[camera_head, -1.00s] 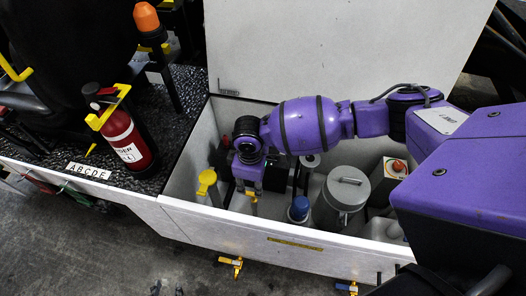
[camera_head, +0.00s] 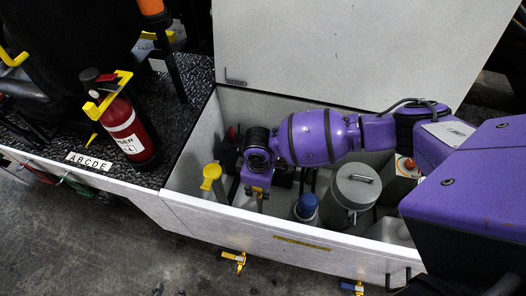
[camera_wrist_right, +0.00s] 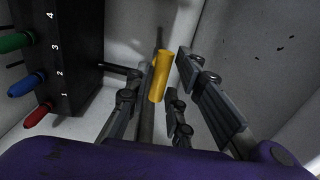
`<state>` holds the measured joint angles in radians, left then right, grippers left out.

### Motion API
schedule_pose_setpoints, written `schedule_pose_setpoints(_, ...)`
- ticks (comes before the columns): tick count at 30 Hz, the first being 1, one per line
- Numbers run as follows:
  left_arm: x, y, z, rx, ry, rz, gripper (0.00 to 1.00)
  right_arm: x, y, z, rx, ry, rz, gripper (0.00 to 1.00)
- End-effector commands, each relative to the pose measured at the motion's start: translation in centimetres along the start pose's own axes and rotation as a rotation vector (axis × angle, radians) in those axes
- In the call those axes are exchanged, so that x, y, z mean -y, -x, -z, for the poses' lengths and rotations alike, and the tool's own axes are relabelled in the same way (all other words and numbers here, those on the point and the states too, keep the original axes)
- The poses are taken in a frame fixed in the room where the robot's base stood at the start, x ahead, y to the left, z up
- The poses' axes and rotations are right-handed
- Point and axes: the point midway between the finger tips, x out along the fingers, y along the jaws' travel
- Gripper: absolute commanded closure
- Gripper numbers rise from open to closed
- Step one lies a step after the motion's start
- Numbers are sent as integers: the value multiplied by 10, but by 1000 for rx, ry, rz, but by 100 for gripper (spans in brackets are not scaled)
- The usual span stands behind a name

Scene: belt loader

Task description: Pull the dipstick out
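The dipstick's yellow handle (camera_wrist_right: 161,76) stands tilted in the wrist view, with a grey tube below it. In the head view a small yellow part (camera_head: 257,191), seemingly the same handle, shows at the fingertips, mostly hidden by my arm. My right gripper (camera_wrist_right: 168,92) is open, its dark fingers spread to the left and right of the handle, with gaps visible. In the head view my right gripper (camera_head: 254,188) points down inside the white open compartment (camera_head: 270,222). My left gripper is not in view.
A yellow-capped filler (camera_head: 211,178), blue-capped bottle (camera_head: 306,207) and grey lidded canister (camera_head: 350,190) stand close around the gripper. A black block (camera_wrist_right: 60,50) with coloured, numbered levers is left in the wrist view. A fire extinguisher (camera_head: 128,130) stands outside the compartment.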

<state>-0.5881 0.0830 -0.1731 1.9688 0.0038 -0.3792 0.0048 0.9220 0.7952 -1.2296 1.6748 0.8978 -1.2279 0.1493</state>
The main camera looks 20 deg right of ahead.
Motion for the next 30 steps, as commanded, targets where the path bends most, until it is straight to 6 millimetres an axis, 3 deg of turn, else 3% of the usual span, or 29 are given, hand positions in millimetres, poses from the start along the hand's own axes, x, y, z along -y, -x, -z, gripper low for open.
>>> schedule_pose_setpoints(4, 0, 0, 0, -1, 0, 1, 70, -1, 1, 1, -1, 1, -2, 100)
schedule_pose_setpoints(30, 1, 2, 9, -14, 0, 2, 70, -1, 8, 1, -2, 0, -2, 100)
